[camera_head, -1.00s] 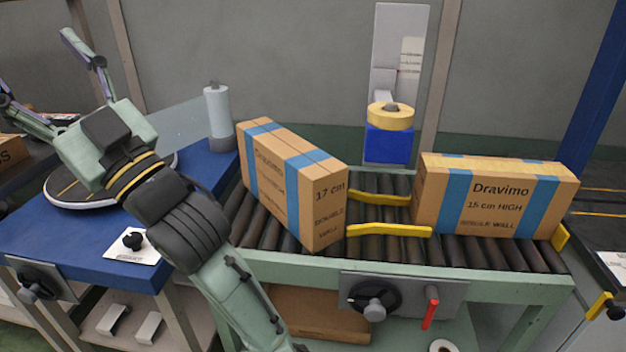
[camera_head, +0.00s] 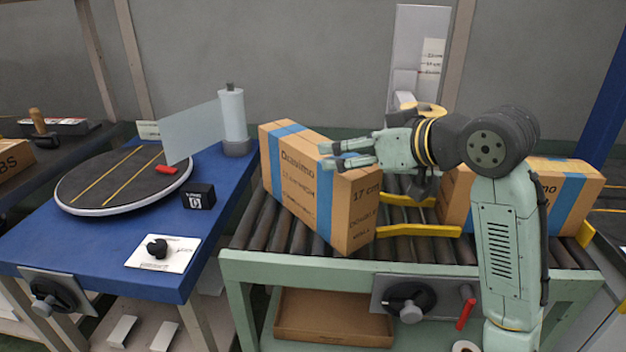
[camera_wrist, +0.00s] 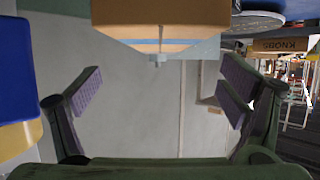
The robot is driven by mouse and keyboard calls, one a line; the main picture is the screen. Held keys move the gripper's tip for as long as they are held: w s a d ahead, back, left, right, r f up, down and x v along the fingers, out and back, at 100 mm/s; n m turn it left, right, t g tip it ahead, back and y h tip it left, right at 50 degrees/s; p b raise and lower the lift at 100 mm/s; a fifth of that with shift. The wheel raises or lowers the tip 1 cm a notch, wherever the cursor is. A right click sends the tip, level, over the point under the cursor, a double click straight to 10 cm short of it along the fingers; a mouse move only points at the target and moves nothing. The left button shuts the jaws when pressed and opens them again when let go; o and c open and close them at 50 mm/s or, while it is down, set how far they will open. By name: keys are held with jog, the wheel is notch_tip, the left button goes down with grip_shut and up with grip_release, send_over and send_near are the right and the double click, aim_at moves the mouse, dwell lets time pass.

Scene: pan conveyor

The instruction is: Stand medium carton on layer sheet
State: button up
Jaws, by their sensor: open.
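A tall brown carton marked 17 cm (camera_head: 355,215), with blue bands, stands upright and slantwise on the roller conveyor (camera_head: 290,240). A second carton marked Dravimo (camera_head: 567,200) stands at the right, mostly behind my arm. I cannot tell from the prints which is the medium one. My gripper (camera_head: 326,155) is open, its fingers pointing left at the top of the 17 cm carton; contact cannot be told. In the wrist view a carton (camera_wrist: 160,22) fills the top middle, outside the open fingers, which hold nothing. I cannot identify the layer sheet for certain.
Yellow guides (camera_head: 430,230) cross the rollers between the cartons. A flat brown tray (camera_head: 335,318) lies below the conveyor.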

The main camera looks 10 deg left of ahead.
aim_at(313, 180)
jog(key=p+x, duration=0.1)
jog(key=x, duration=0.7)
jog(key=shift+w+a+f, duration=0.1)
jog(key=shift+w+a, duration=0.05)
jog(key=shift+a, duration=0.05)
jog(key=shift+c, duration=0.6)
jog(key=c, duration=1.9)
